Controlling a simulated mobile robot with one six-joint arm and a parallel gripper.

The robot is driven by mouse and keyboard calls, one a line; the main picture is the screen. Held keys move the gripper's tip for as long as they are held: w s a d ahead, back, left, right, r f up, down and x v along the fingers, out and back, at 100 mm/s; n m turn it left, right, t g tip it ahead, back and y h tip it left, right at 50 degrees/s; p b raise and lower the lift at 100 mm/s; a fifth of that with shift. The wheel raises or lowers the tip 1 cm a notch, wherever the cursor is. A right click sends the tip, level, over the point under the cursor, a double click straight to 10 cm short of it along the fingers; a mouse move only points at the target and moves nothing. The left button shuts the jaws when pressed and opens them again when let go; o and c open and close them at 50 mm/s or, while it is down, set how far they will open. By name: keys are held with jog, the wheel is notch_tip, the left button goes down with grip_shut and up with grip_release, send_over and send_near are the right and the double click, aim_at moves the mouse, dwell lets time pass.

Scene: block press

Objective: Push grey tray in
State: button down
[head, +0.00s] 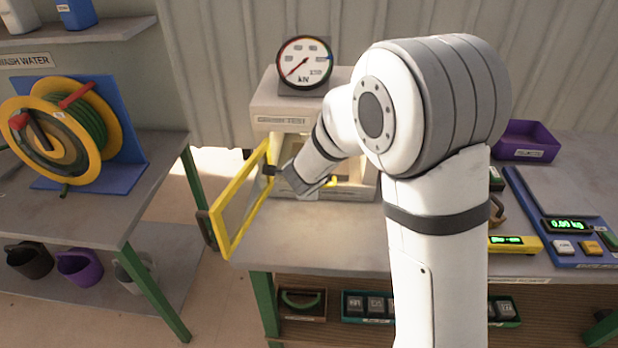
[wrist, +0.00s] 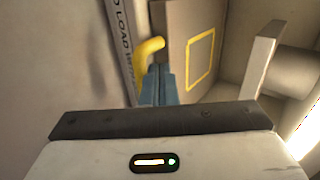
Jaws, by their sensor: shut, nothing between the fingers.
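The grey tray (wrist: 176,27) shows in the wrist view as a flat plate with a yellow square outline. A yellow bent handle (wrist: 149,48) is at its near left edge. My gripper (wrist: 158,70) is shut and empty, its blue-grey fingertips close beside the handle and the tray's front edge; I cannot tell whether they touch. In the head view my gripper (head: 306,186) is at the front opening of the press (head: 285,100), and a bit of the yellow handle (head: 333,181) shows there. My arm hides most of the tray in that view.
The press's yellow-framed door (head: 238,207) stands open to the left of my gripper. A round gauge (head: 304,62) tops the press. A scale (head: 566,225) and purple bin (head: 526,141) are at right. A hose reel (head: 62,135) stands on the left table.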

jog(key=w+p, duration=0.1)
jog(key=w, duration=0.3)
jog(key=shift+r+p, duration=0.1)
jog(key=shift+p, duration=0.2)
jog(key=shift+r, duration=0.1)
jog(key=shift+d, duration=0.1)
